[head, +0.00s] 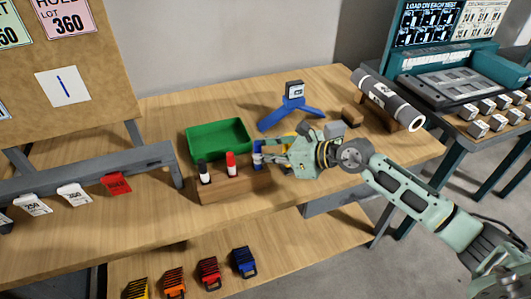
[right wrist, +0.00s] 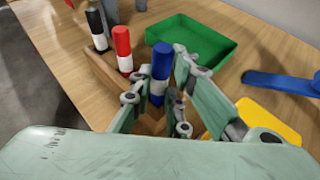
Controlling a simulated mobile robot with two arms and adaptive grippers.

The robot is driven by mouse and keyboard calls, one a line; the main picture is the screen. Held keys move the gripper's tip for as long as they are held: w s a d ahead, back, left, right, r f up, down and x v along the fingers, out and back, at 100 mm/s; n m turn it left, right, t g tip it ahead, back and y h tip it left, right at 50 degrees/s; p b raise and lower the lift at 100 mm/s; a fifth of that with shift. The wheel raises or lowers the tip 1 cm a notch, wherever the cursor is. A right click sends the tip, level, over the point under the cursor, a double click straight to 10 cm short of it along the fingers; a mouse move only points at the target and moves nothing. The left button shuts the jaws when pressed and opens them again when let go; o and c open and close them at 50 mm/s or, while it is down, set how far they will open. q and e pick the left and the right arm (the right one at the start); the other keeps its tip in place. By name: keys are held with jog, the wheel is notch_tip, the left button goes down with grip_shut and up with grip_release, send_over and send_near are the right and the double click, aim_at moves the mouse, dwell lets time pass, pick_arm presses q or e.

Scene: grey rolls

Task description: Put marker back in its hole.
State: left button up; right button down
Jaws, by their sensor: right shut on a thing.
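A wooden marker block (head: 222,190) stands near the table's front edge. A black-capped marker (head: 204,172) and a red-capped marker (head: 231,164) stand upright in it. A blue-capped marker (head: 257,155) is at the block's right end, between the fingers of my right gripper (head: 265,158). In the right wrist view my right gripper (right wrist: 158,95) is shut on the blue marker (right wrist: 161,62), which stands roughly upright with its cap up. Its lower end is hidden by the fingers, so I cannot tell whether it sits in a hole. My left gripper is not in view.
A green tray (head: 219,138) lies behind the block. A blue stand (head: 291,115) is at the back, and a grey roll (head: 388,98) rests on a wooden cradle at the right. A yellow thing (right wrist: 270,117) lies right of the gripper. Bare tabletop lies left of the block.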

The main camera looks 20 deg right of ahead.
jog(key=shift+f+b, duration=0.4)
jog(key=shift+f, duration=0.2)
jog(key=c, duration=1.6)
grip_release()
jog(key=shift+v, duration=6)
jog(key=shift+a, duration=0.1)
